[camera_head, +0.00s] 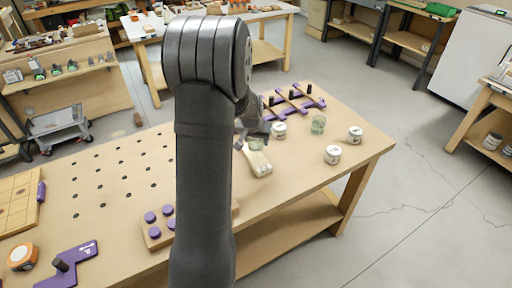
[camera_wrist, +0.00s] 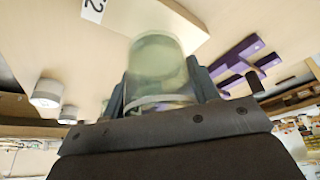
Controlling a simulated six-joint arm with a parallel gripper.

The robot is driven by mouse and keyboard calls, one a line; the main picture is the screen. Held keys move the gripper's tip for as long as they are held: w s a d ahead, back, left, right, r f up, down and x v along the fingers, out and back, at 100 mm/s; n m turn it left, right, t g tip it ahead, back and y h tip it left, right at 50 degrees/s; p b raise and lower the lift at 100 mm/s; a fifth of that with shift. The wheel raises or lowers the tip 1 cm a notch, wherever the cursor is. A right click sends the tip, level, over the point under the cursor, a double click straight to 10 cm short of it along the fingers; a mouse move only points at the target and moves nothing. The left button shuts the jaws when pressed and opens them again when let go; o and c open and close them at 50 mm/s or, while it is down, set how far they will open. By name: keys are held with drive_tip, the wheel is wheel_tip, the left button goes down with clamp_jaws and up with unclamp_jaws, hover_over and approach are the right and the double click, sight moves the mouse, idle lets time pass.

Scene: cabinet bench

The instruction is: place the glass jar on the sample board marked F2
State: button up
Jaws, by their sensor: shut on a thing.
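My gripper (camera_head: 256,136) is shut on a clear greenish glass jar (camera_wrist: 158,70), whose body stands out between the two fingers in the wrist view. In the head view, my arm and gripper hide much of this jar (camera_head: 256,144). A pale wooden sample board (camera_head: 258,163) lies on the bench just below the gripper. In the wrist view, the board (camera_wrist: 150,22) is beyond the jar, with a white label (camera_wrist: 94,8) showing a 2 and cut off by the frame edge. I cannot tell whether the jar touches the board.
A second greenish glass jar (camera_head: 318,124) stands to the right, near white labelled jars (camera_head: 333,154) and (camera_head: 355,135). Another white jar (camera_head: 279,130) is close beside the gripper. A purple rack (camera_head: 292,101) lies behind. A board with purple knobs (camera_head: 158,236) is at front left.

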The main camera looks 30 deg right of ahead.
sight(256, 145)
drive_tip(key=shift+f, duration=2)
drive_tip(key=shift+f, duration=0.2)
drive_tip(key=o, duration=1.1)
drive_tip(key=shift+c, duration=0.2)
drive_tip(key=shift+a+r, duration=0.1)
drive_tip(key=shift+r, duration=0.55)
drive_tip(key=v, duration=1.1)
